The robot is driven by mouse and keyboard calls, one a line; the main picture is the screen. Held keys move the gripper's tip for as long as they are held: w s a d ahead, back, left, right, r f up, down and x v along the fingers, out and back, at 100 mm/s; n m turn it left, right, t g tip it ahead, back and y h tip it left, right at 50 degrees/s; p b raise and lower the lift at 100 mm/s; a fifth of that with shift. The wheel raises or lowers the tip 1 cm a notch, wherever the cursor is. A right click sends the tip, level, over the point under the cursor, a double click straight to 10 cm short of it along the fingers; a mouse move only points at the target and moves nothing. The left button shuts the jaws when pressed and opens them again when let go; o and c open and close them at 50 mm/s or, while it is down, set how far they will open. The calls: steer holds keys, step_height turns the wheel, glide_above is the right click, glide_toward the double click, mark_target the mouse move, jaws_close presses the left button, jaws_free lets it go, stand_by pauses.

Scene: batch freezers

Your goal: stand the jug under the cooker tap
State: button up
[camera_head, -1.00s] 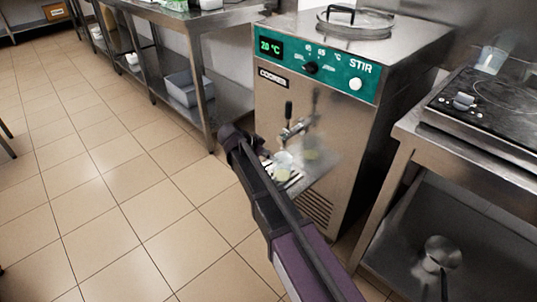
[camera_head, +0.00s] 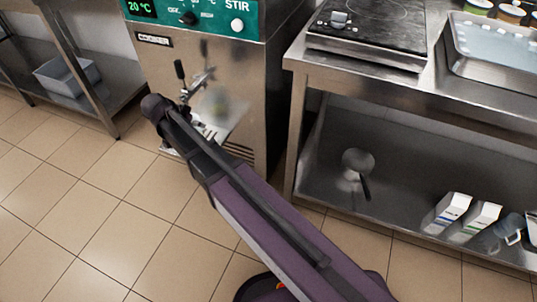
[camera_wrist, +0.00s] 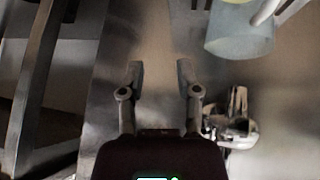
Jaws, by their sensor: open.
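The steel cooker (camera_head: 160,65) stands at the top of the head view with its tap (camera_head: 190,92) on the front. A drip shelf (camera_head: 232,118) juts out below the tap. My arm's end covers much of that area, and my gripper's fingers are hidden there. In the wrist view my gripper (camera_wrist: 160,75) is open, with nothing between its fingers. A translucent bluish jug (camera_wrist: 238,30) with a pale handle is at the upper right, apart from the fingers. The shiny metal tap (camera_wrist: 232,122) is right of the gripper. I cannot tell exactly what the jug rests on.
A steel bench with a hob (camera_head: 370,32) and a tray (camera_head: 490,52) stands to the right. Its lower shelf (camera_head: 400,150) holds a pan (camera_head: 357,160) and cartons (camera_head: 447,212). A shelf with a grey bin (camera_head: 66,76) is at left. The tiled floor in front is open.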

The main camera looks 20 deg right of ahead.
steer(key=s+d+f+n+g+y, duration=0.1)
steer(key=s+d+n+g+y, duration=0.1)
steer(key=s+d, duration=0.6)
steer(key=s+d+f+n+g+y, duration=0.2)
steer(key=s+d+n+y, duration=0.2)
steer(key=s+d, duration=0.5)
steer(key=d+n, duration=0.2)
steer(key=d, duration=0.2)
steer(key=shift+s+d+f, duration=0.15)
steer(key=shift+s+f, duration=0.05)
steer(key=shift+f, duration=0.1)
